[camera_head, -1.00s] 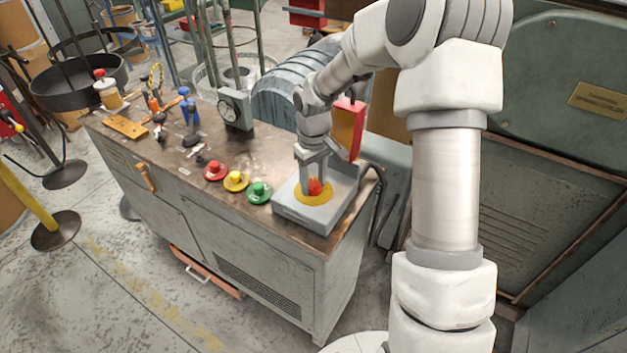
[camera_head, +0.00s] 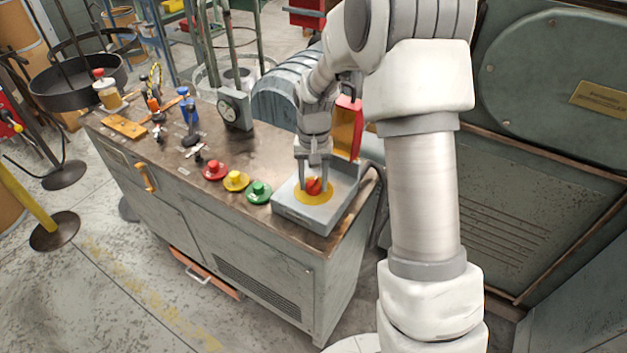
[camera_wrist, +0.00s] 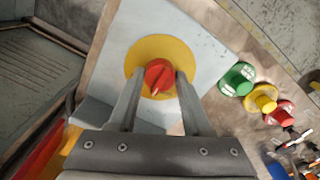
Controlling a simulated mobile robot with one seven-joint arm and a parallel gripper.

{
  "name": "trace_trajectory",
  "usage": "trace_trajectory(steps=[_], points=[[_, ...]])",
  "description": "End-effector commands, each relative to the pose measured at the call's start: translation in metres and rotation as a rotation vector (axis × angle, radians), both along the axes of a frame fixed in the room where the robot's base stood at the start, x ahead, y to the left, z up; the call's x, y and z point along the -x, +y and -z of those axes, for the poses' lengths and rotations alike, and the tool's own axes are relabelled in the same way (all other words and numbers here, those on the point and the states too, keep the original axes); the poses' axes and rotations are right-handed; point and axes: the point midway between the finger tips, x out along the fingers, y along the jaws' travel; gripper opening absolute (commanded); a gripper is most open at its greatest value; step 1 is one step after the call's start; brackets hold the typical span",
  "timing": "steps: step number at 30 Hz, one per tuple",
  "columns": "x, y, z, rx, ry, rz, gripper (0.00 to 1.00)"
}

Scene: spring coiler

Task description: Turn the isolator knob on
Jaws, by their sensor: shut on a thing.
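The isolator knob (camera_head: 313,186) is red and sits on a yellow disc (camera_head: 300,199) on a grey box (camera_head: 294,214) at the near right end of the bench. My gripper (camera_head: 314,187) points down over the box, its two fingers on either side of the knob. In the wrist view the red knob (camera_wrist: 159,75) shows between the fingertips of my gripper (camera_wrist: 156,77), with its pointer ridge slanting. The fingers are shut on the knob and hide parts of its sides and the yellow disc.
Green (camera_head: 259,191), yellow (camera_head: 236,181) and red (camera_head: 216,170) buttons stand left of the box. A red and yellow panel (camera_head: 346,128) rises close behind my gripper. A dial gauge (camera_head: 234,108) and several tools stand farther left on the bench.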

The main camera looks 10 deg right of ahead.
Motion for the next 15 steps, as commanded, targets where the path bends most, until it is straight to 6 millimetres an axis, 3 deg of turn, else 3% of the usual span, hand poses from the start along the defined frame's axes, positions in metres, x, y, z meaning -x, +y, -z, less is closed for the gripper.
trace_trajectory(steps=[15], points=[[-0.0004,0.0009,-0.0017,0.001,-0.001,0.485,0.00]])
